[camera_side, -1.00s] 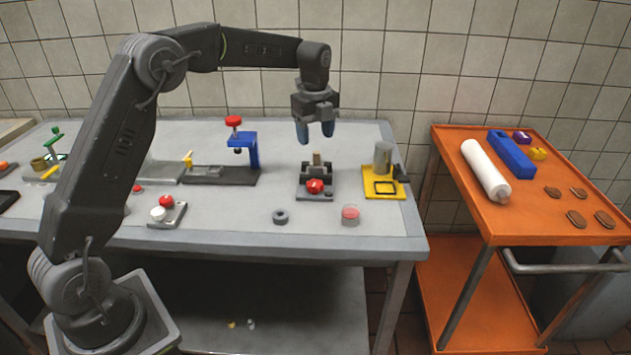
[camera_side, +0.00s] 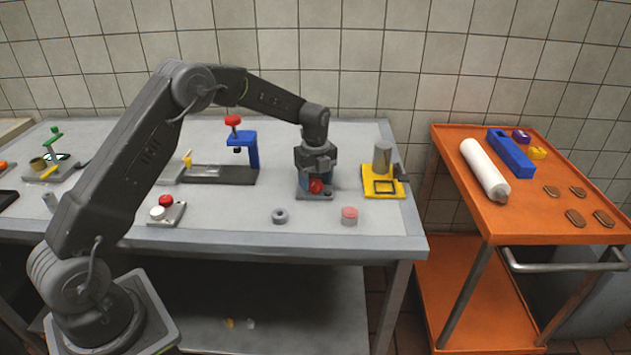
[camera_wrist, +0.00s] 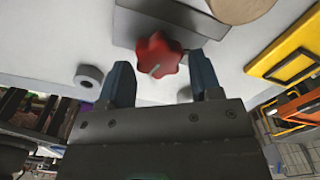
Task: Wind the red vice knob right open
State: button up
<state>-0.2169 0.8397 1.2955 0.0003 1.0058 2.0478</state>
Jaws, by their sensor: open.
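The red vice knob (camera_side: 316,186) sits on the front of the small grey vice (camera_side: 314,196) near the right end of the table. In the wrist view the knob (camera_wrist: 157,56) is lobed, with a pale mark on its face. My gripper (camera_side: 316,178) is lowered over the vice and hides most of it in the side view. In the wrist view my two blue fingers (camera_wrist: 162,80) are apart, one on either side of the knob. I cannot tell whether either finger touches it. How far the vice jaws are apart is hidden.
A yellow fixture (camera_side: 383,188) with a grey cylinder stands close to the right of the vice. A grey ring (camera_side: 280,216) and a pink-topped round piece (camera_side: 349,215) lie in front. A blue press (camera_side: 243,150) stands to the left. An orange cart (camera_side: 450,160) is farther right.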

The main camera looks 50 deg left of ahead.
aim_at(316, 183)
jog(key=shift+f, duration=0.4)
jog(key=c, duration=0.6)
jog(key=shift+n, duration=0.8)
jog(key=shift+c, duration=0.2)
jog(key=o, duration=0.6)
jog(key=shift+o, duration=0.2)
jog(key=shift+r, duration=0.15)
notch_tip(316, 183, up, 14)
jog(key=shift+f, duration=0.2)
